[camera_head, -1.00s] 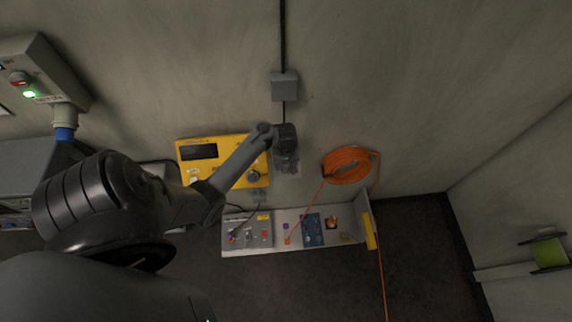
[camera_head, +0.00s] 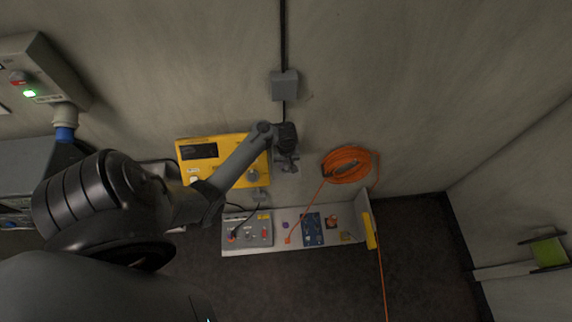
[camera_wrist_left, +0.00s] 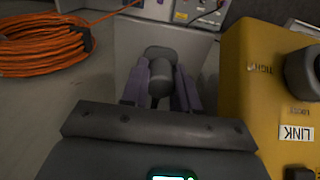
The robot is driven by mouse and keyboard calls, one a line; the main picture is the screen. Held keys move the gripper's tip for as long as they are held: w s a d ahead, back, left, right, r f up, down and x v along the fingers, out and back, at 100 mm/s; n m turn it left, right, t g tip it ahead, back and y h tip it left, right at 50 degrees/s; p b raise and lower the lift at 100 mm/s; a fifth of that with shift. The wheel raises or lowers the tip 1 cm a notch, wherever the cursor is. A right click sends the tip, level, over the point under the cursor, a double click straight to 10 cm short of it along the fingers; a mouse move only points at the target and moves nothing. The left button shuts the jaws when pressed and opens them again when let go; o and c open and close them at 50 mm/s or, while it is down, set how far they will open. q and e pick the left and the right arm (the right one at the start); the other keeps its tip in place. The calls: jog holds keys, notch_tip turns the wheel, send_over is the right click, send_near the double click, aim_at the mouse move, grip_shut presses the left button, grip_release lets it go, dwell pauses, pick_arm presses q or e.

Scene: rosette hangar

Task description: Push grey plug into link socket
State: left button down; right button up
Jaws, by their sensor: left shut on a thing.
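My left gripper (camera_head: 288,163) is in front of the wall, just right of the yellow box (camera_head: 213,149). In the left wrist view its two purple-grey fingers (camera_wrist_left: 161,88) are shut on a grey plug (camera_wrist_left: 159,73), which has a round body and a wider, rounded far end. A pale grey plate lies behind the plug (camera_wrist_left: 200,47); I cannot tell whether they touch. The yellow box (camera_wrist_left: 250,80) stands right of the fingers and carries a LINK label (camera_wrist_left: 297,132). The link socket itself is not clearly visible. My right gripper is not in view.
An orange cable coil (camera_head: 346,165) hangs on the wall right of the gripper. A grey junction box (camera_head: 285,85) is above it. A shelf (camera_head: 275,250) with a switch panel (camera_head: 247,230) and small parts is below. A dark knob (camera_wrist_left: 305,72) sticks out of the yellow box.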

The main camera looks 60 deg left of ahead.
pick_arm(q)
jog(key=shift+r+p, duration=0.3)
jog(key=shift+r, duration=1.1)
jog(key=shift+w+r, duration=0.1)
jog(key=shift+r, duration=1.25)
jog(key=shift+r, duration=0.15)
